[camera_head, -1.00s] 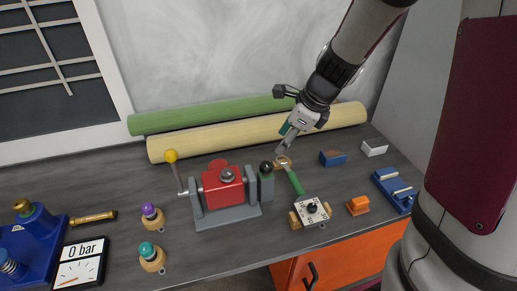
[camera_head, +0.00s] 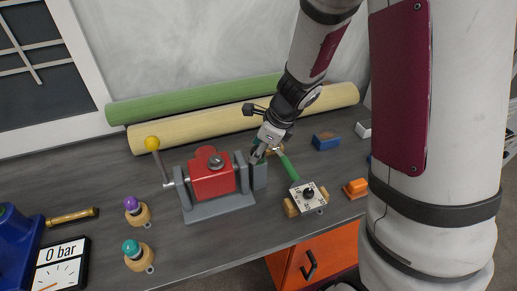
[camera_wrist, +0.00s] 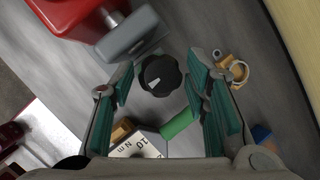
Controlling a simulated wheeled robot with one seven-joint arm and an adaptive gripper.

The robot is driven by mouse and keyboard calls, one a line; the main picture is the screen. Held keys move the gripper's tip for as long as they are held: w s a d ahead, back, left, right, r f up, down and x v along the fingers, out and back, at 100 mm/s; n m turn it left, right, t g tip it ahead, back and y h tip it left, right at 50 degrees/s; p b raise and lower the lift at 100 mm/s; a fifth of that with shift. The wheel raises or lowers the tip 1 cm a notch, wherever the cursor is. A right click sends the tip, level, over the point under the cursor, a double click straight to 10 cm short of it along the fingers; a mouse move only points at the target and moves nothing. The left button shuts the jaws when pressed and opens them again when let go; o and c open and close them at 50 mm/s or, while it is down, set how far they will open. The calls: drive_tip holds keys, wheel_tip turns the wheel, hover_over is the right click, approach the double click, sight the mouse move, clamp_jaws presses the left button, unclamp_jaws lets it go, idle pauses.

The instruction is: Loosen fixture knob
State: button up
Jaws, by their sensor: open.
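The fixture is a red block (camera_head: 210,178) clamped in a grey vise-like base (camera_head: 222,207). Its black lobed knob with a white pointer mark (camera_wrist: 160,75) shows in the wrist view. My gripper (camera_head: 258,157) is open above that end, pointing down. In the wrist view its teal-padded fingers (camera_wrist: 160,82) stand on either side of the knob, with gaps visible. I cannot tell whether the fingertips are down at knob height.
A green-handled tool (camera_head: 289,169) lies close right of the fixture, with a white dial block (camera_head: 309,197) at its near end. A yellow-tipped lever (camera_head: 152,143) stands at the fixture's left. Blue (camera_head: 326,141) and orange (camera_head: 355,188) blocks lie right. Rolls (camera_head: 215,129) lie behind.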

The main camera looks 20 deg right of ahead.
drive_tip(key=c, duration=0.9)
drive_tip(key=shift+n, duration=0.3)
drive_tip(key=n+g+y, duration=0.1)
drive_tip(key=n, duration=0.2)
drive_tip(key=shift+w+d+n, duration=0.1)
drive_tip(key=shift+d+n, duration=0.05)
drive_tip(key=shift+n, duration=0.15)
drive_tip(key=n+g, duration=0.1)
drive_tip(key=n, duration=0.1)
drive_tip(key=n+g, duration=0.1)
drive_tip(key=n, duration=0.2)
drive_tip(key=shift+w+y, duration=0.1)
drive_tip(key=shift+y, duration=0.3)
drive_tip(key=n+g, duration=0.2)
drive_tip(key=n, duration=0.3)
drive_tip(key=shift+w+b, duration=0.1)
drive_tip(key=shift+b, duration=0.2)
drive_tip(key=n+g+h, duration=0.1)
drive_tip(key=n, duration=0.3)
drive_tip(key=shift+g, duration=0.3)
drive_tip(key=shift+n, duration=0.3)
